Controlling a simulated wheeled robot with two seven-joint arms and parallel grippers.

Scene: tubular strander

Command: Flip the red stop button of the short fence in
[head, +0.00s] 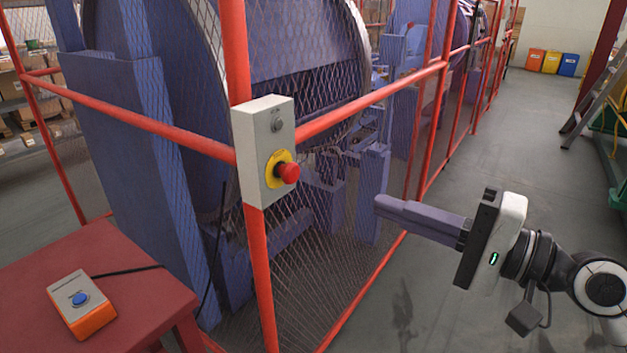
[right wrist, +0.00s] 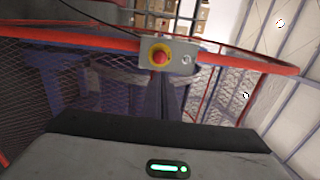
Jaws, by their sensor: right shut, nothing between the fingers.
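The red stop button (head: 288,172) sits on a yellow collar on a light grey box (head: 263,150), fixed to the corner post of the red mesh fence (head: 238,60). In the right wrist view the red button (right wrist: 159,57) shows on its grey box (right wrist: 182,56), above the gripper body. My right gripper (head: 378,203) is shut and empty, pointing left toward the fence. It is to the right of the button, a little lower in the picture, and apart from it. My left gripper is not in view.
A dark red table (head: 130,265) at lower left holds an orange and grey box with a blue button (head: 80,298). Blue machinery (head: 140,130) stands behind the mesh. The grey floor (head: 510,130) on the right is clear up to a ladder (head: 598,85).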

